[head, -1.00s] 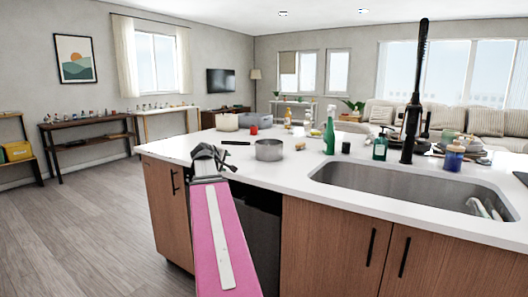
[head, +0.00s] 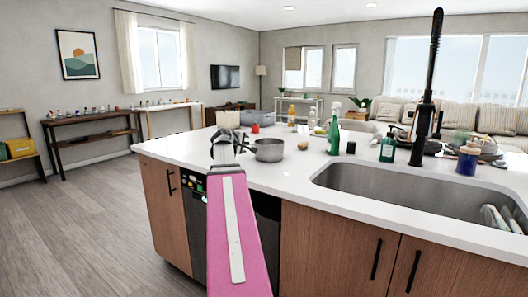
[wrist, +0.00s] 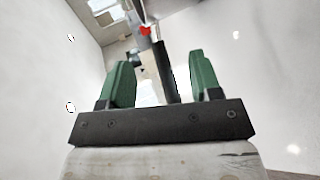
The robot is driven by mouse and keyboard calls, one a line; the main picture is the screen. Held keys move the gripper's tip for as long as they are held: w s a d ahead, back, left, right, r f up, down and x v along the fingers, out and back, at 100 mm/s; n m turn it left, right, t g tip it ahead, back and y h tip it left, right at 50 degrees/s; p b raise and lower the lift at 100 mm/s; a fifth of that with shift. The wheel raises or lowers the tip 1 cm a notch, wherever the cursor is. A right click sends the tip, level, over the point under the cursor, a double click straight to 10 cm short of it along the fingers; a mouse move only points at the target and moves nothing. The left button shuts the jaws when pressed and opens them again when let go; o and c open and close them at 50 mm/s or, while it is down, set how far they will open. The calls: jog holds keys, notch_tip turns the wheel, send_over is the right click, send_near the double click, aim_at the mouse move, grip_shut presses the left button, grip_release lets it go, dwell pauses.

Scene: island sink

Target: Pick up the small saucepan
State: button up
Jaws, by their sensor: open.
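The small saucepan (head: 268,150) is grey metal and stands upright on the white island counter, left of the sink. In the head view its handle, which points left, is mostly hidden behind my gripper (head: 226,142). My gripper is just left of the pan body, over the counter. In the wrist view my gripper (wrist: 160,65) has its two green fingers wide apart. A dark bar that looks like the saucepan's handle (wrist: 168,78) lies in the gap between them. I cannot see contact with either finger.
A pale pot (head: 228,119) and a red item (head: 255,127) stand behind the saucepan. A small tan item (head: 303,146) and a green spray bottle (head: 334,135) are to its right. The sink (head: 400,190) is further right. The counter's front left (head: 180,148) is clear.

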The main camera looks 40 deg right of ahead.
aim_at(251, 144)
jog(key=shift+x, duration=1.1)
jog(key=x, duration=0.4)
jog(key=shift+w+d+r, duration=0.2)
jog(key=shift+w, duration=0.05)
jog(key=shift+w+d+f, duration=0.15)
jog(key=shift+d+f, duration=0.05)
jog(key=shift+d, duration=0.15)
jog(key=shift+c, duration=0.3)
grip_shut()
